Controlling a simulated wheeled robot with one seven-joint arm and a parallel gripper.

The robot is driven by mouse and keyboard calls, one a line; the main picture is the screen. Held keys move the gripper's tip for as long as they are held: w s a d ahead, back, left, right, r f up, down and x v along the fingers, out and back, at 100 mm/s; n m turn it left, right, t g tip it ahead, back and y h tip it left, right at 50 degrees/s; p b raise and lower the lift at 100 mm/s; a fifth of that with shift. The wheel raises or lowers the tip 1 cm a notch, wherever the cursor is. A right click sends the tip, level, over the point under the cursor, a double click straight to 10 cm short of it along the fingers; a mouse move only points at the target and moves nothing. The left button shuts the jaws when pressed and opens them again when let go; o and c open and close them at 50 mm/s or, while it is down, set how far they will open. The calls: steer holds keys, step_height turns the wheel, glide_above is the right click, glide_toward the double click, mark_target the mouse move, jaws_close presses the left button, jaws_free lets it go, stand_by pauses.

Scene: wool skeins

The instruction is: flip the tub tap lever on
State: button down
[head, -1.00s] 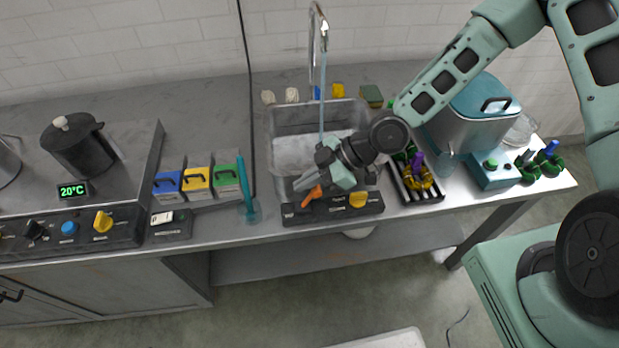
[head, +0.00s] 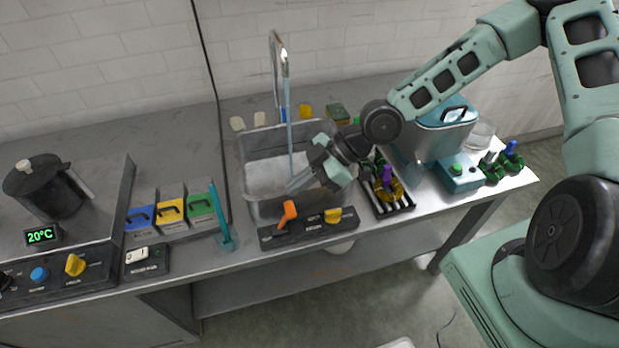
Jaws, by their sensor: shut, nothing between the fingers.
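The orange tub tap lever (head: 288,213) stands up from the dark control panel (head: 310,231) at the front of the tub. My gripper (head: 299,184) is shut and empty. The tap (head: 276,62) rises behind the tub. A thin pale blue stream (head: 290,125) runs from its spout down into the tub. My gripper and wrist hide the tub's right part.
A yellow knob (head: 333,215) sits on the same panel, right of the lever. A rack (head: 389,209) with purple and yellow items stands to the right. A teal stick in a holder (head: 222,225) and three coloured boxes (head: 170,212) are to the left.

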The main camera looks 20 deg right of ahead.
steer(key=shift+d+r, duration=0.25)
steer(key=shift+d, duration=0.35)
steer(key=shift+d+r, duration=0.2)
steer(key=shift+d, duration=0.4)
steer(key=s+d+m+g+h+b, duration=0.1)
steer(key=s+d+m+g+h, duration=0.15)
steer(key=s+h, duration=0.55)
steer(key=s+a+r+m+t+h+b, duration=0.1)
steer(key=s+a+r+m+t+b, duration=0.1)
steer(key=s+r+m, duration=0.5)
steer(key=s+r, duration=0.3)
steer(key=r, duration=0.3)
steer(key=shift+s+a+r+h, duration=0.3)
steer(key=shift+s+r, duration=0.05)
steer(key=shift+r, duration=0.05)
